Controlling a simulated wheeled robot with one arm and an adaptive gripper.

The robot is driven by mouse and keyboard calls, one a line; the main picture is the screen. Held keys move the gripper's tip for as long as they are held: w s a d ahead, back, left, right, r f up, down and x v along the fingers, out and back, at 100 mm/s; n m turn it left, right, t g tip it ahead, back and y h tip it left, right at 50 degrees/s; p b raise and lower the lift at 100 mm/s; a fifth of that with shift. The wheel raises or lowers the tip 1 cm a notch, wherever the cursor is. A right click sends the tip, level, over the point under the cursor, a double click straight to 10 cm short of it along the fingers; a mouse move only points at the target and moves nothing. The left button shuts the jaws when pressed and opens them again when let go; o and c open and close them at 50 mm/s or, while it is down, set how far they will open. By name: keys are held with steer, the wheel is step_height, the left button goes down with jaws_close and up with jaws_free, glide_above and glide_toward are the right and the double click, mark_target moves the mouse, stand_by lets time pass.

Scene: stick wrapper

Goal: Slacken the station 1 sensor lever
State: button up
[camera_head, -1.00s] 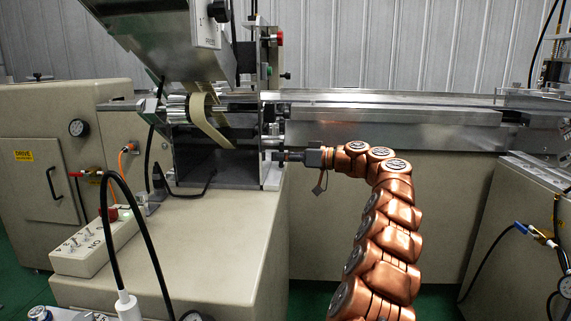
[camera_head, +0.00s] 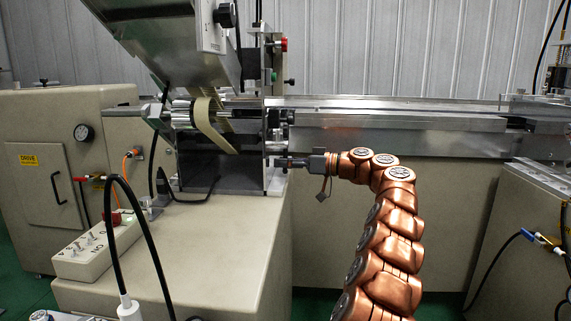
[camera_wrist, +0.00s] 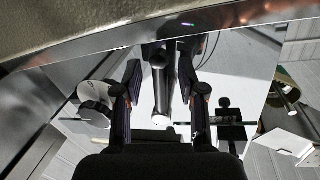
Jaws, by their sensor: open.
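My gripper (camera_head: 288,163) is level beside the upright metal side plate (camera_head: 276,178) of the wrapping station, with its tip close to the plate's right face. In the wrist view my gripper (camera_wrist: 160,85) is open, with one dark finger on each side of a round rod with a pale end (camera_wrist: 158,62). I cannot tell whether either finger touches it. A small black cross-shaped fitting (camera_wrist: 226,118) stands to the right of the fingers. I cannot tell which of these parts is the station 1 sensor lever; no label for it is readable.
A tan wrapper strip (camera_head: 210,128) runs over rollers left of the plate. A switch box (camera_head: 95,248) and black hoses (camera_head: 140,225) stand at the front left. The long metal rail (camera_head: 400,120) extends right behind my arm. The right cabinet (camera_head: 525,220) is apart from my arm.

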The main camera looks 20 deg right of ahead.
steer(key=shift+s+d, duration=0.1)
steer(key=v, duration=1.1)
steer(key=shift+s+d, duration=0.25)
steer(key=shift+d, duration=0.05)
